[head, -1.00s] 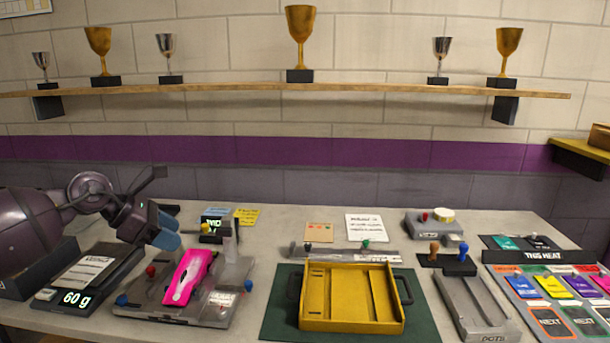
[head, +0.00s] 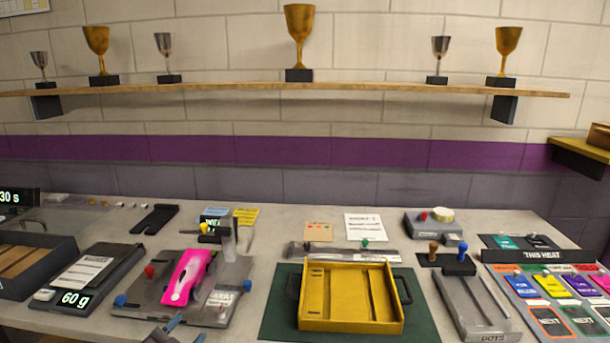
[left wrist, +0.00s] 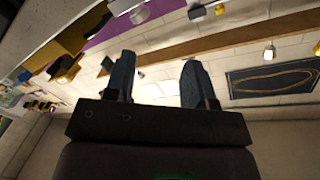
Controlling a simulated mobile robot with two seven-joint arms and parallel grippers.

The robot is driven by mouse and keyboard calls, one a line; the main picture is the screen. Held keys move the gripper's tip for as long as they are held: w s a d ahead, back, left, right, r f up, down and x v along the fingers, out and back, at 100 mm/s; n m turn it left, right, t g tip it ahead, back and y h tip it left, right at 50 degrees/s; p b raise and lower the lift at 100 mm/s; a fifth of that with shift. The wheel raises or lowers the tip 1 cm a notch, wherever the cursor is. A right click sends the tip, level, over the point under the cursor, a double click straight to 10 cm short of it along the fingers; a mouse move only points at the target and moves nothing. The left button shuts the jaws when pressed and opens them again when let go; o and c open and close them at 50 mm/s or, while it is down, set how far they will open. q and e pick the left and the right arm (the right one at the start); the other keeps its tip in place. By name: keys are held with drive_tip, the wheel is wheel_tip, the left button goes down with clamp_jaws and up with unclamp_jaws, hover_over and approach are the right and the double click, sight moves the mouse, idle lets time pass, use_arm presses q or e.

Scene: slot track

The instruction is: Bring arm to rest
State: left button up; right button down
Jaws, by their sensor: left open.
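My left gripper (head: 184,332) shows only by its blue-grey fingertips at the bottom edge of the head view, in front of the grey fixture with the pink car. The rest of that arm is out of the picture. In the left wrist view the two fingers of my left gripper (left wrist: 160,82) stand apart with nothing between them. That view is tilted and looks towards the wall and shelf. My right gripper is in neither view.
A pink car (head: 188,277) sits on a grey fixture (head: 140,293) with coloured knobs. A scale (head: 90,276) reading 60 g stands to its left. A yellow tray (head: 350,322) lies on a green mat (head: 281,312). A trophy shelf (head: 230,88) runs along the wall.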

use_arm(q)
drive_tip(key=s+a+f+n+g+y, duration=0.2)
drive_tip(key=s+f+n, duration=0.2)
drive_tip(key=s+f, duration=0.5)
drive_tip(key=s+a+f+n+g+y, duration=0.2)
drive_tip(key=s+f+n, duration=0.3)
drive_tip(key=s+f, duration=0.5)
drive_tip(key=s+g, duration=0.1)
drive_tip(key=s, duration=0.5)
drive_tip(key=shift+s+f+n+g+y, duration=0.15)
drive_tip(key=shift+s+n+g+y, duration=0.15)
drive_tip(key=shift+s+y, duration=0.1)
